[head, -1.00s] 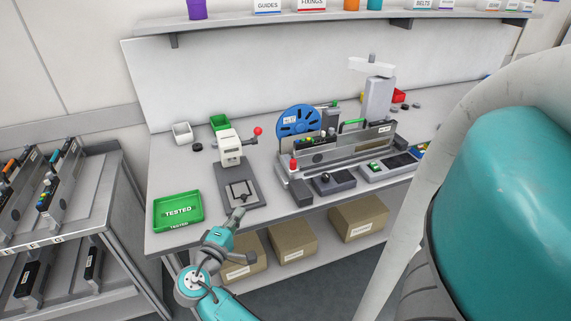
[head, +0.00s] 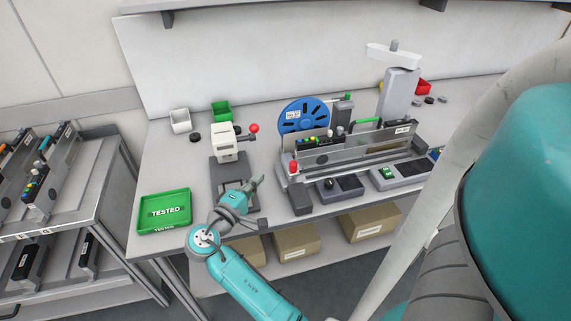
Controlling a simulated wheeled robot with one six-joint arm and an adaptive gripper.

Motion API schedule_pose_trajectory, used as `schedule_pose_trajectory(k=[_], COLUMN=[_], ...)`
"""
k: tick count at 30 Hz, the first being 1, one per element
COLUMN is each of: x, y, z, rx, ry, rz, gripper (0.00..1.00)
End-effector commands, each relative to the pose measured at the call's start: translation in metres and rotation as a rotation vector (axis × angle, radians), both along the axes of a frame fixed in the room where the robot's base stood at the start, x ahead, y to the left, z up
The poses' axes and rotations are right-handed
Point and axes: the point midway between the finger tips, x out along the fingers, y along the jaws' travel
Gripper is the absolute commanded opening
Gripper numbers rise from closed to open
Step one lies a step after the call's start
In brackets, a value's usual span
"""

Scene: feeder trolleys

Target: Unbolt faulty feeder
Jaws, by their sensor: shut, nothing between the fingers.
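A feeder (head: 350,150) with a blue reel (head: 304,117) stands in a long grey fixture at the middle of the workbench. A green handle (head: 367,121) and a red knob (head: 293,167) show on this assembly. No bolt can be made out at this size. My gripper (head: 257,183) is shut and empty. It is over the bench's front part, in front of the white press (head: 223,142) and left of the fixture. It partly hides the press's grey base. Whether it touches the base cannot be told.
A green tray marked TESTED (head: 164,212) lies at the bench's left front. White (head: 181,121) and green (head: 221,111) bins stand behind the press. A trolley (head: 75,205) with several feeders is at the left. Cardboard boxes (head: 296,243) sit on the lower shelf. My own arm blocks the right side.

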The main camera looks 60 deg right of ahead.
Motion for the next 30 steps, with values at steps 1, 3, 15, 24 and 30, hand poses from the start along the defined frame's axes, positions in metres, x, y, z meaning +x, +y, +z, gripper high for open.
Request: schedule_pose_trajectory(k=[1,3,15,24,30], x=[0.0,0.0,-0.005,-0.009,-0.03], y=[0.0,0.0,-0.042,-0.098,-0.09], z=[0.0,0.0,0.0,0.0,-0.001], rx=[0.0,0.0,0.0,0.0,0.001], ry=[0.0,0.0,0.0,-0.001,0.0], rz=[0.0,0.0,-0.005,-0.004,0.001], gripper=[0.0,0.0,0.0,0.0,0.0])
